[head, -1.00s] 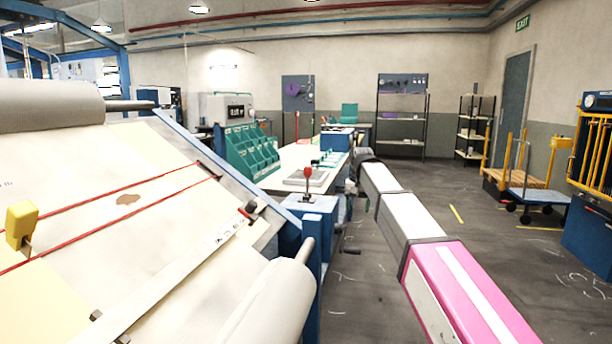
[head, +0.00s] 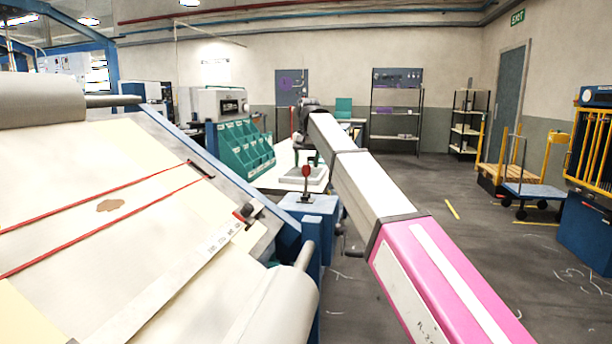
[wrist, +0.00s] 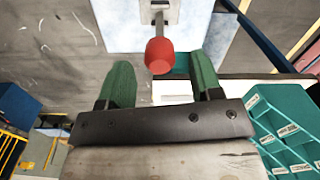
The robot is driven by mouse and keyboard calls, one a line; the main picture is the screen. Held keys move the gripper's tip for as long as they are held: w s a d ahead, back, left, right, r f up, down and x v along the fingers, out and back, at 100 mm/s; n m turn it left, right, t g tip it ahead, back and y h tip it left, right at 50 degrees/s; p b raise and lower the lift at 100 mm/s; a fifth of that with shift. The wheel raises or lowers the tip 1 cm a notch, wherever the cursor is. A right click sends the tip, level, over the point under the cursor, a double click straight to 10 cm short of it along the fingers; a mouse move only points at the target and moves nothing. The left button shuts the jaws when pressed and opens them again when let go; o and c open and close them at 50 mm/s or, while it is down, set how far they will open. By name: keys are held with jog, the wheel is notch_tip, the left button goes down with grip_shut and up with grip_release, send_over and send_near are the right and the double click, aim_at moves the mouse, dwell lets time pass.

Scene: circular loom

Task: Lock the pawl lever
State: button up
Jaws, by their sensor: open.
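The pawl lever is a thin upright lever with a red knob (head: 306,170), standing on a blue housing (head: 312,205) beside the loom. In the wrist view its red knob (wrist: 159,57) lies between the tips of my two green fingers, slightly toward the top, with its shaft running up to a metal plate (wrist: 160,14). My gripper (wrist: 162,76) is open, with a gap on both sides of the knob. In the head view my gripper (head: 306,150) hangs just above and beyond the knob, small and partly hidden. I cannot tell contact.
The loom's slanted cream cloth (head: 110,235) with red cords fills the left. A cloth roll (head: 270,305) is in front of the lever. Teal bins (head: 243,148) and a pale table (head: 285,175) stand behind.

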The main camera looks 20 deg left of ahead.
aim_at(307, 174)
jog(key=shift+a+f, duration=0.1)
jog(key=shift+f, duration=2.35)
grip_shut()
